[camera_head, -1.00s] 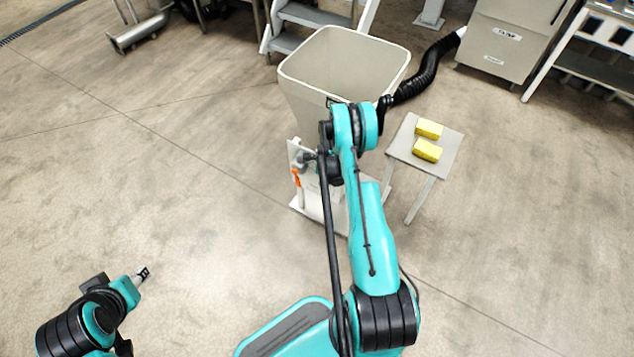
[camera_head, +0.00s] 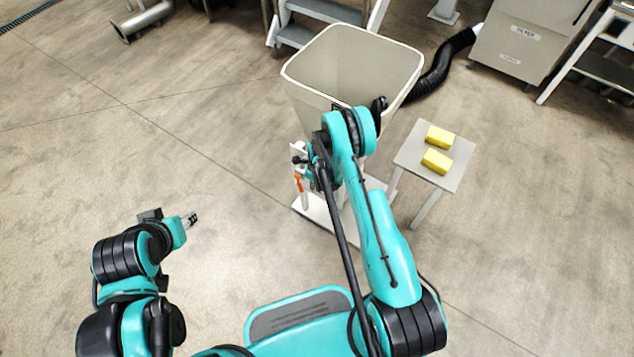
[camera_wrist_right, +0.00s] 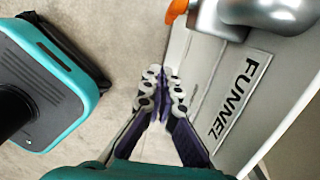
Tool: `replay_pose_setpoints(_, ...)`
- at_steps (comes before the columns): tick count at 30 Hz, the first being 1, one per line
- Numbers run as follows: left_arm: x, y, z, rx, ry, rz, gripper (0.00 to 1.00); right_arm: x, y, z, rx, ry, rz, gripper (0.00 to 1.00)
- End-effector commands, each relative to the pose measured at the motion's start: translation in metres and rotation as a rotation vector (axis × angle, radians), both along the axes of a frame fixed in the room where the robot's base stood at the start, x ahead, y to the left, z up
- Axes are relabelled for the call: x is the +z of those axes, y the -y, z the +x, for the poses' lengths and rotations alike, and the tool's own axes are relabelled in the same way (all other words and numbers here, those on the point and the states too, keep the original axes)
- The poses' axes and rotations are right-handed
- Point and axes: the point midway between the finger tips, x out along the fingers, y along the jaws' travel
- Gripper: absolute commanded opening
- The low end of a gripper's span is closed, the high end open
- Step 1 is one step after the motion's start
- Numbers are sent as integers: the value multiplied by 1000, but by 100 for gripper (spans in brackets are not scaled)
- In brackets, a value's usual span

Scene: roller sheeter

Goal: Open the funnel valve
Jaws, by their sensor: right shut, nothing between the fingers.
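The funnel (camera_head: 305,95) is a large pale hopper on a white base in the head view. Its valve has an orange handle (camera_head: 299,184), which hangs down beside the stand. In the right wrist view, part of the orange handle (camera_wrist_right: 176,10) shows at the top edge, beside grey metal valve parts (camera_wrist_right: 222,20). My right gripper (camera_wrist_right: 161,84) is shut and empty, below and apart from the handle in that view, beside the panel marked FUNNEL (camera_wrist_right: 236,95). My right arm hides much of the stand in the head view. My left gripper (camera_head: 191,219) is over open floor, away from the valve; its jaws are too small to judge.
A small table (camera_head: 458,170) with two yellow sponges (camera_head: 438,150) stands right of the funnel. A black hose (camera_head: 440,68) runs behind it to a grey cabinet (camera_head: 520,40). Steps (camera_head: 296,36) stand behind the funnel.

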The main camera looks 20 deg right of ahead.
Motion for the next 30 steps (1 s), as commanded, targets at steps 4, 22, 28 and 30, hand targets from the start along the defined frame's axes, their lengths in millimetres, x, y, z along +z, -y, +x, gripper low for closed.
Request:
replay_pose_setpoints(4, -17, 0, 0, 0, 0, 0, 40, -38, -2, 2, 0, 0, 0, 0)
replay_pose_setpoints(22, -37, 0, 0, 0, 0, 0, 40, -58, -26, 35, 0, 0, 0, 0)
replay_pose_setpoints(28, -37, 0, 0, 0, 0, 0, 40, -58, -26, 35, 0, 1, 1, 0)
replay_pose_setpoints(30, -37, 0, 0, 0, 0, 0, 40, -59, -26, 35, -1, 17, 12, 0)
